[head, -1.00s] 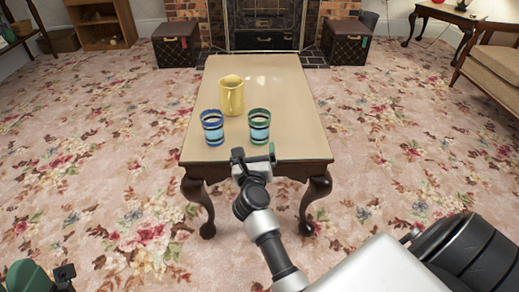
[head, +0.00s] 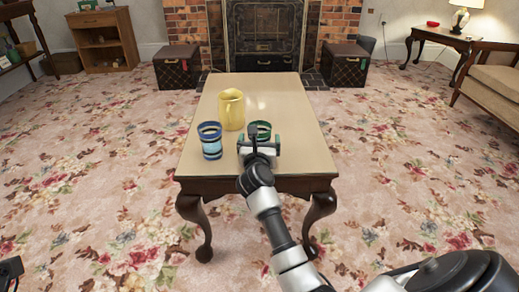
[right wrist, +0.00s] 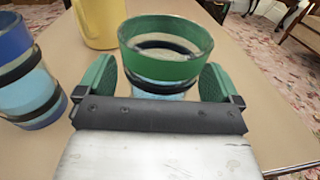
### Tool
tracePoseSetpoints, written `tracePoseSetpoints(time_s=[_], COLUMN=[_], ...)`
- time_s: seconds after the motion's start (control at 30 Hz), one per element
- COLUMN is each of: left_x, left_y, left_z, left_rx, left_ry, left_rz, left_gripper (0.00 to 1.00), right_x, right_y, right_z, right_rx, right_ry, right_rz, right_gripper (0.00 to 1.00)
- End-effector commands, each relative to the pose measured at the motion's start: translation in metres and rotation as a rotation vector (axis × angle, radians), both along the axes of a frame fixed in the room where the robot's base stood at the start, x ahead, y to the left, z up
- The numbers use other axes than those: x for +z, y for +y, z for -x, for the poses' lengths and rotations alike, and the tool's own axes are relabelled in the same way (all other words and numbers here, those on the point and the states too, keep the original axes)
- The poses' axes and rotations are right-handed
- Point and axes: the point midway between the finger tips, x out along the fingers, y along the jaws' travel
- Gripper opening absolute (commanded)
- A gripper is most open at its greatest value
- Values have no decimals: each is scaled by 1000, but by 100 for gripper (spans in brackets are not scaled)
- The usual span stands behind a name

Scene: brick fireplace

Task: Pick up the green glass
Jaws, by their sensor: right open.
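The green glass (head: 263,128) stands upright on the coffee table, largely hidden behind my right gripper in the head view. In the right wrist view its green rim and light blue body (right wrist: 163,55) show between the fingers. My right gripper (head: 260,143) is open, with one green finger pad on each side of the glass; I cannot tell whether they touch it. It also shows in the right wrist view (right wrist: 158,85). At the head view's lower left edge a small dark part of my left arm shows, but its jaws cannot be made out.
A blue-banded glass (head: 210,141) stands left of the green glass, also in the right wrist view (right wrist: 28,75). A yellow mug (head: 232,109) stands behind them. The wooden table (head: 290,110) is bare at its right and back.

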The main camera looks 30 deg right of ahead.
Motion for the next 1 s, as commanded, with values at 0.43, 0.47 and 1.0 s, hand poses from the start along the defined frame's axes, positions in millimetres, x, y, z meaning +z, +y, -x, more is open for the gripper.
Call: tracePoseSetpoints(time_s=[0.43,0.47,1.0], left_x=[2,2,3], left_y=[0,0,0], left_z=[0,0,0], left_rx=[0,0,-1], left_ry=[-10,-10,-9], left_rz=[0,0,0], left_gripper=[43,43,43], right_x=[1,1,2], right_y=[-4,-3,-3], right_z=[-5,-5,-5], right_rx=[0,0,0], right_ry=[0,0,-1], right_rz=[-1,-1,0], right_gripper=[74,69,35])
